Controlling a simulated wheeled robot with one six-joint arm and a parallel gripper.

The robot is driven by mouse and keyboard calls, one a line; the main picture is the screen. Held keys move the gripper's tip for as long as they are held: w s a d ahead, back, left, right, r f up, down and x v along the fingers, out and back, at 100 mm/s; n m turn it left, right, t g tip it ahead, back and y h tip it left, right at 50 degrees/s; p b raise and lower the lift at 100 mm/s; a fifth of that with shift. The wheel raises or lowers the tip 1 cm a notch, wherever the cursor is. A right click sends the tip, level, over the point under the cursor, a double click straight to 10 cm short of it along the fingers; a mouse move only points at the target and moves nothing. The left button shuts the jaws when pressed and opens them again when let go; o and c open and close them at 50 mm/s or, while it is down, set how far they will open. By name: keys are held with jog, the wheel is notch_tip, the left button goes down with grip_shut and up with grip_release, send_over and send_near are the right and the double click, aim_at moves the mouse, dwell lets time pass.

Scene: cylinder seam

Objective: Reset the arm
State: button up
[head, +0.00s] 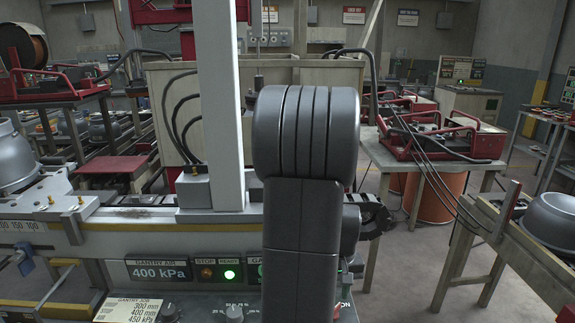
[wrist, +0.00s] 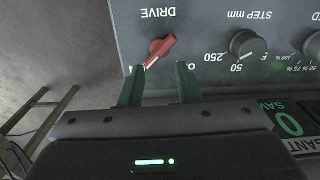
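My arm (head: 305,130) stands large and dark grey in the middle of the head view, bent at its rounded joint, and hides part of the control panel (head: 215,307) behind it. In the wrist view my gripper (wrist: 158,72) has two green fingers spread apart, with nothing held between them. Just beyond the fingertips is a red DRIVE knob (wrist: 160,50) on the grey panel, turned at a slant. I cannot tell whether a finger touches it. The panel lettering appears upside down in the wrist view.
In the wrist view a black STEP mm knob (wrist: 245,45) sits right of the red one. In the head view a pale upright column (head: 221,100) stands left of my arm. A bench with a grey bowl-shaped part (head: 552,218) is at right. Open floor (head: 405,262) shows between.

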notch_tip(320, 180, up, 7)
jog(key=shift+r, duration=0.2)
dwell(0.5)
